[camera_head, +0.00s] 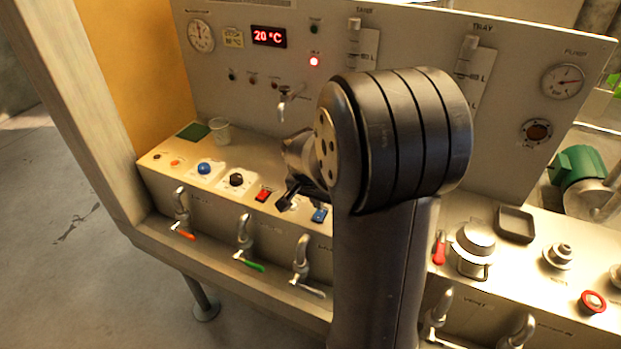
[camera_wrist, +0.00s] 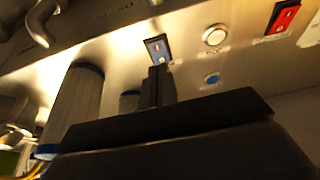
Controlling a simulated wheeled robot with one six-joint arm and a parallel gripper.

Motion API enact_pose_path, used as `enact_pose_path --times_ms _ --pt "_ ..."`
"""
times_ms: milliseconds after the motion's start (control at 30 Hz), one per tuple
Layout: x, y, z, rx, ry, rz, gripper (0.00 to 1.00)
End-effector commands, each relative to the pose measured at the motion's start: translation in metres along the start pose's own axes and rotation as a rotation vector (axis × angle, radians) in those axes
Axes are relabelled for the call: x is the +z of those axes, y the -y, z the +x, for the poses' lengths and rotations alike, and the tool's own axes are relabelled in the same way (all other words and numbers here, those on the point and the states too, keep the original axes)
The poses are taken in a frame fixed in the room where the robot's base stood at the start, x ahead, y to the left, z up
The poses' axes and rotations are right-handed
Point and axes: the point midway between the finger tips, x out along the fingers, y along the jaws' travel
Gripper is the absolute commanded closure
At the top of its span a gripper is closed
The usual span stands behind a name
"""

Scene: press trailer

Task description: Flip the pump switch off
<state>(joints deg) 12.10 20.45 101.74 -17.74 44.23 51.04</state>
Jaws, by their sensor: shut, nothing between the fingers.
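Two rocker switches show on the panel ledge; their labels are too small for me to tell which is the pump switch. The blue rocker switch (camera_head: 319,215) is just left of my arm in the head view and also shows in the wrist view (camera_wrist: 157,49). The red rocker switch (camera_head: 263,195) is further left; in the wrist view it is at the upper right (camera_wrist: 285,17). My gripper (camera_head: 287,202) is shut and empty. In the wrist view my fingertips (camera_wrist: 159,73) are close to the blue switch's near edge; I cannot tell if they touch it.
A blue knob (camera_head: 204,168), a black knob (camera_head: 236,180) and a white cup (camera_head: 220,131) are on the ledge's left. Taps with coloured levers line the front below. A metal pot (camera_head: 474,247) and black tray (camera_head: 515,224) are right of my arm. The upright gauge panel (camera_head: 235,80) stands behind.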

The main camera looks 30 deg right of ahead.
Motion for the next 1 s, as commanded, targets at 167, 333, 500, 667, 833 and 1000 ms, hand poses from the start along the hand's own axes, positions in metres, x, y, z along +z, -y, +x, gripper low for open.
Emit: enact_pose_path --times_ms 167,333,500,667,833,1000 --pt "-0.002 0.001 -0.038 -0.005 -0.006 0.000 1.00" --pt "-0.002 0.001 -0.072 -0.005 -0.005 0.001 1.00" --pt "-0.002 0.000 -0.095 -0.003 -0.003 0.001 1.00" --pt "-0.002 0.000 -0.103 -0.002 -0.001 0.000 1.00" --pt "-0.002 0.000 -0.103 -0.001 -0.001 0.000 1.00" --pt "-0.002 0.000 -0.103 -0.002 -0.001 -0.001 1.00"
